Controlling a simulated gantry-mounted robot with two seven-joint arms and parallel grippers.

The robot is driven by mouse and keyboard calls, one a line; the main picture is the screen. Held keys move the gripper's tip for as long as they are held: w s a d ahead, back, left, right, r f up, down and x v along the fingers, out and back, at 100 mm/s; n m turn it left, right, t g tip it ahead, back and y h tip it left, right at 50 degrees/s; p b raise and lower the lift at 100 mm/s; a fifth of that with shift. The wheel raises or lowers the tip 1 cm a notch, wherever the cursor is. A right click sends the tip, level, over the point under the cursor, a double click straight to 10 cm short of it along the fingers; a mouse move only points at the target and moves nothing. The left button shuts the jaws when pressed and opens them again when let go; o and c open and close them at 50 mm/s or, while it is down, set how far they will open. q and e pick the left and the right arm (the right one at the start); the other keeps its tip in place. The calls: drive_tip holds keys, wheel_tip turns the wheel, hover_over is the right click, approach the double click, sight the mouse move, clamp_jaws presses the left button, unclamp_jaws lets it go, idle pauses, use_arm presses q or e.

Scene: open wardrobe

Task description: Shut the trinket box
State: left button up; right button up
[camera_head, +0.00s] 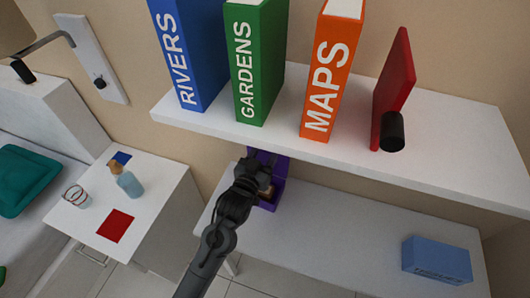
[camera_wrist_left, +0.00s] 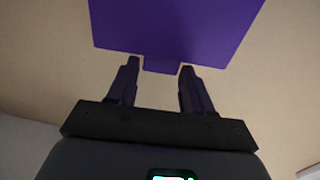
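The purple trinket box (camera_head: 272,201) stands on the lower white shelf, partly hidden behind my left gripper. Its lid (camera_head: 266,156) is raised, so the box is open, and something brownish shows inside. In the left wrist view the purple lid (camera_wrist_left: 175,25) fills the top, with a small tab (camera_wrist_left: 161,65) on its edge. My left gripper (camera_head: 262,160) is over the box in front of the lid. The left wrist view shows its two fingers (camera_wrist_left: 160,68) apart, with the tab between or beyond their tips; contact cannot be told. My right gripper is not in view.
A blue box (camera_head: 437,260) sits far right on the lower shelf (camera_head: 350,235). The shelf between is clear. A bedside table (camera_head: 160,190) stands left.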

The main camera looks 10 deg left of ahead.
use_arm(q)
clamp_jaws()
